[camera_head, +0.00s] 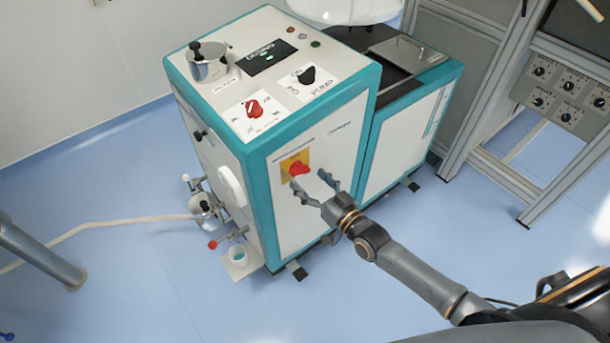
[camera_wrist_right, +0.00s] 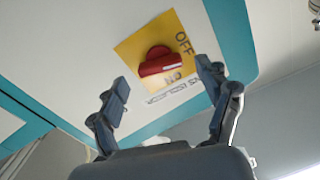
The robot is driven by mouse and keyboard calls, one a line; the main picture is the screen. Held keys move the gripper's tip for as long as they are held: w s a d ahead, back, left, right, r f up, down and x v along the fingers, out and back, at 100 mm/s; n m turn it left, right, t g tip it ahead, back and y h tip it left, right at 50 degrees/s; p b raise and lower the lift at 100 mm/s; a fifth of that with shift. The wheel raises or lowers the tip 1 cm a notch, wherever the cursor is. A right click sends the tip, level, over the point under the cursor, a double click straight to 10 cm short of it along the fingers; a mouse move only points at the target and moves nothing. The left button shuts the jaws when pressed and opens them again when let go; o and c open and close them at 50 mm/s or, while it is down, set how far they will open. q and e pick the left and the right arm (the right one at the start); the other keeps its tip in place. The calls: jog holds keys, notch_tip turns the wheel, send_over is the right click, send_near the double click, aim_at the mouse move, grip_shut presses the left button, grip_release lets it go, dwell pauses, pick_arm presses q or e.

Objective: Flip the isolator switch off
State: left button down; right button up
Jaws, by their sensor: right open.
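The isolator switch is a red knob (camera_head: 297,168) on a yellow plate (camera_head: 287,176) on the front panel of the white and teal machine (camera_head: 310,215). In the right wrist view the red knob (camera_wrist_right: 160,62) shows between and beyond the fingers, on its yellow plate (camera_wrist_right: 130,50) marked OFF and ON. My right gripper (camera_head: 315,185) is open and empty, just in front of the switch. Its spread fingers also show in the right wrist view (camera_wrist_right: 165,85), and they look apart from the knob. My left gripper is not in view.
On the machine's top are another red switch (camera_head: 254,108), a black knob (camera_head: 306,76) and a metal pot (camera_head: 207,62). A hose (camera_head: 120,220) runs from valves at the left side. A grey frame with several dials (camera_head: 567,86) stands at the right. Blue floor in front is mostly clear.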

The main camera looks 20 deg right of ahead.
aim_at(300, 171)
jog(key=shift+x, duration=1.2)
jog(key=c, duration=1.2)
jog(key=shift+o, duration=0.2)
jog(key=shift+r+n+p, duration=0.1)
jog(key=shift+n+p, duration=0.25)
jog(key=shift+n, duration=1.25)
jog(key=o, duration=1.2)
jog(key=shift+c, duration=0.2)
